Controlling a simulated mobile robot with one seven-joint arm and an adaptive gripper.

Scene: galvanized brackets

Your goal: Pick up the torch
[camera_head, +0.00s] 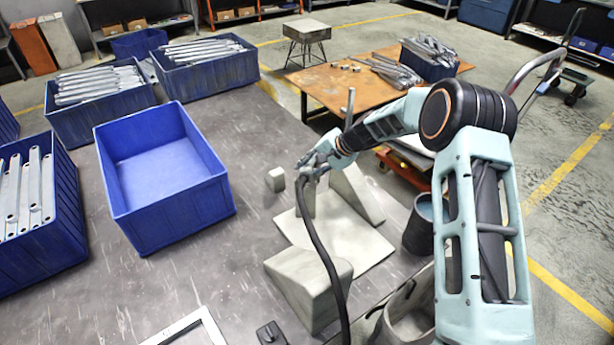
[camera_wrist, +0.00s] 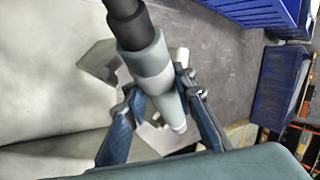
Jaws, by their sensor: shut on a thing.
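The torch (camera_wrist: 152,62) is a grey cylinder with a dark upper section and a pale, narrower lower end in the wrist view. It runs between the fingers of my gripper (camera_wrist: 160,90), which are shut on it. In the head view my gripper (camera_head: 316,163) is above the pale plate and its blocks at the right part of the grey table. A black hose (camera_head: 322,245) hangs from the gripper area down to the table's front edge. The torch body is small and partly hidden by the gripper there.
An empty blue bin (camera_head: 222,190) stands left of the gripper. More blue bins hold metal brackets. Pale blocks (camera_head: 308,282) stand on the plate (camera_head: 345,240), with a small block (camera_head: 275,180) nearby. A dark cup (camera_head: 418,228) is at right. Bare table (camera_head: 225,262) lies front left.

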